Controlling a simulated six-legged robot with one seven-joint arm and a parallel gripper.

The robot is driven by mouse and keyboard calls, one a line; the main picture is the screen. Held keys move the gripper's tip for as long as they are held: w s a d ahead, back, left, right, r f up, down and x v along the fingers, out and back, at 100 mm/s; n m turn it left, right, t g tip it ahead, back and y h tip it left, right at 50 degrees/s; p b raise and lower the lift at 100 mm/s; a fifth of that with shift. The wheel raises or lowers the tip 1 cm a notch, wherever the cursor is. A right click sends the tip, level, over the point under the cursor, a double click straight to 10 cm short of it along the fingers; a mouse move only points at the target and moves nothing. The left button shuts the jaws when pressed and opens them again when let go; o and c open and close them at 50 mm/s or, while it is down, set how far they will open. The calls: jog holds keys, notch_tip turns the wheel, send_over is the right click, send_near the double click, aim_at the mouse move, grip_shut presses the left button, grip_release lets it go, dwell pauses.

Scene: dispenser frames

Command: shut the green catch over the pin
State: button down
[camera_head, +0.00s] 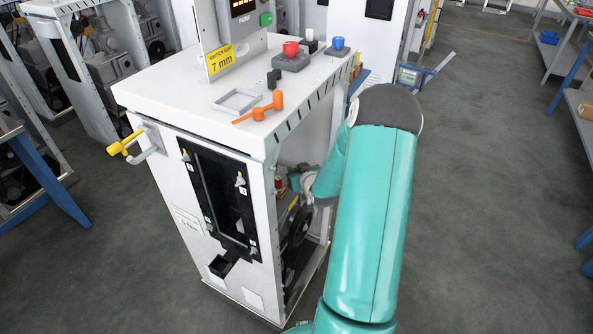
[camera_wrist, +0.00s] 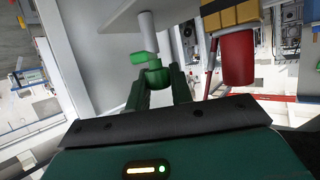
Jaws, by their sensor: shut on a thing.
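In the wrist view, my gripper (camera_wrist: 159,82) is shut on the green catch (camera_wrist: 155,74), whose rounded body sits between the two dark green fingers. A lighter green tab (camera_wrist: 138,57) sticks out to the left just above it; I cannot tell whether it belongs to the same part. A grey upright rod (camera_wrist: 148,32), which may be the pin, stands directly above the catch. I cannot tell if the catch covers it. In the head view, my gripper (camera_head: 305,185) reaches into the open right side of the white dispenser cabinet (camera_head: 190,75); the catch cannot be made out there.
A red cylinder (camera_wrist: 237,62) under a yellow-brown block (camera_wrist: 230,16) stands close to the right of my fingers. A pale panel (camera_wrist: 85,60) is on the left. An orange lever (camera_head: 260,108) and a yellow-handled lever (camera_head: 125,145) are on the cabinet. Floor (camera_head: 480,200) to the right is clear.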

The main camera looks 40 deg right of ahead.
jog(key=shift+w+a+m+g+h, duration=0.15)
jog(key=shift+m+g+h, duration=0.15)
jog(key=shift+m+h, duration=0.65)
jog(key=shift+m+g+h, duration=0.4)
jog(key=shift+m+h, duration=0.15)
jog(key=c, duration=1.3)
grip_release()
jog(key=shift+o, duration=0.2)
jog(key=shift+s, duration=0.2)
jog(key=v, duration=1.3)
jog(key=shift+s, duration=0.25)
